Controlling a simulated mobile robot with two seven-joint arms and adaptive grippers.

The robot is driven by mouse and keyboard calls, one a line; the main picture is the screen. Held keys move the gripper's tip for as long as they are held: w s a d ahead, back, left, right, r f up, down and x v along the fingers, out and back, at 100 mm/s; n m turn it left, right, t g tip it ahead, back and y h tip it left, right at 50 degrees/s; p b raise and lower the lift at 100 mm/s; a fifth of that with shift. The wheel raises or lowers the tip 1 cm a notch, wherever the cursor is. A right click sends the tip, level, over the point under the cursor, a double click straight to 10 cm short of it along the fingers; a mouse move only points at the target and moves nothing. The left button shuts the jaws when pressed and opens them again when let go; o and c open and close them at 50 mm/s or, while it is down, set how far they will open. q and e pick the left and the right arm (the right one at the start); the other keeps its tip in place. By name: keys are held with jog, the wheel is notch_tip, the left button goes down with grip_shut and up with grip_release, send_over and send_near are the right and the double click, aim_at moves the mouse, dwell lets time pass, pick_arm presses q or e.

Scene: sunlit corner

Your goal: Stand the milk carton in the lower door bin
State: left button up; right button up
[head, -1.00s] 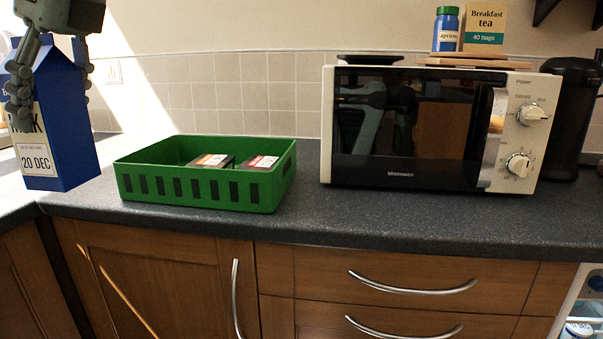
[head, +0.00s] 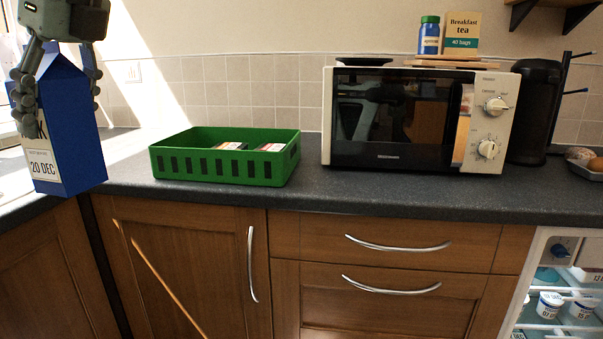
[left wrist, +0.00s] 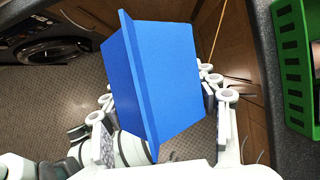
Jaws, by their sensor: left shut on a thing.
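The blue milk carton (head: 77,125), with a white label reading 20 DEC, hangs upright at the left of the head view. My left gripper (head: 58,88) is shut on it from above, with fingers on both sides. In the left wrist view the carton's blue top (left wrist: 155,75) lies between the fingers of the left gripper (left wrist: 160,110). An open fridge (head: 535,285) shows at the lower right of the head view, with several white pots inside. The lower door bin cannot be made out. My right gripper is not in view.
A green crate (head: 215,168) with small boxes stands on the dark worktop (head: 390,197). A black appliance (head: 535,110) and a tray (head: 590,172) are farther right.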

pick_arm(q)
jog(key=w+d+f+m+t+h, duration=0.15)
jog(key=d+f+m+h, duration=0.25)
jog(key=f+m, duration=0.7)
jog(key=w+d+f+m+t+h, duration=0.1)
jog(key=w+d+f+m+h, duration=0.45)
jog(key=m, duration=0.95)
jog(key=s+d+f+m+g+y, duration=0.1)
jog(key=s+d+f+m+g, duration=0.1)
jog(key=f+m, duration=0.4)
jog(key=s+d+f+m+g+y, duration=0.2)
jog(key=f+m, duration=0.5)
jog(key=m, duration=0.4)
jog(key=s+d+f+m+g+y, duration=0.2)
jog(key=d+f+m+g, duration=0.1)
jog(key=f+m, duration=0.4)
jog(key=shift+s+d+m+g, duration=0.35)
jog(key=shift+d+m+g, duration=0.1)
jog(key=shift+m, duration=0.65)
jog(key=shift+w+a+r, duration=0.1)
jog(key=shift+r, duration=0.05)
jog(key=shift+f, duration=0.2)
